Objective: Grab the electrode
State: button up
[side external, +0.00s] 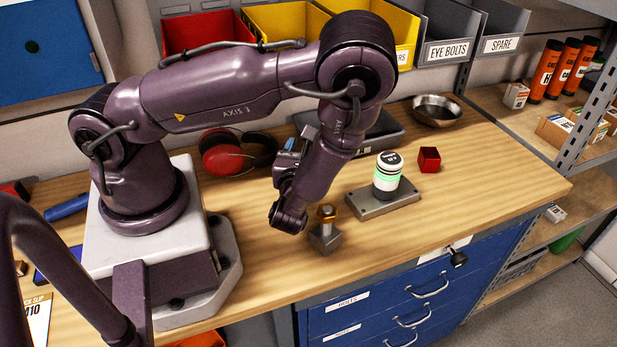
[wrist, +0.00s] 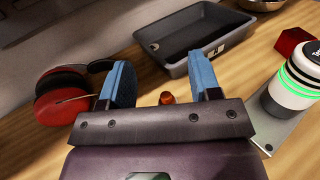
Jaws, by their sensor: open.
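A small copper-coloured piece (wrist: 167,98), which looks like the electrode, shows in the wrist view between my gripper's fingers, just beyond the palm edge. Only its rounded end is visible; the palm hides the rest. My gripper (wrist: 161,68) is open, with one blue-padded finger on each side of the piece. I cannot tell whether either finger touches it. In the side view my gripper (side external: 289,150) is low over the bench, beside the headphones, and partly hidden by my forearm; the copper piece cannot be made out there.
Red ear defenders (wrist: 62,98) lie left of the fingers. A dark grey tray (wrist: 190,72) is just beyond them. A white-and-black cylinder with a green ring (side external: 387,178) stands on a grey plate (side external: 358,205). A metal block with a brass top (side external: 326,237) and a red cube (side external: 429,160) stand nearby.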

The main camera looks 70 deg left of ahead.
notch_tip(320, 180, down, 4)
jog(key=shift+f, duration=0.1)
jog(key=shift+x, duration=1.05)
jog(key=shift+w+a+f, duration=0.1)
jog(key=shift+w+a, duration=0.15)
jog(key=shift+a, duration=0.15)
jog(key=c, duration=1)
grip_shut()
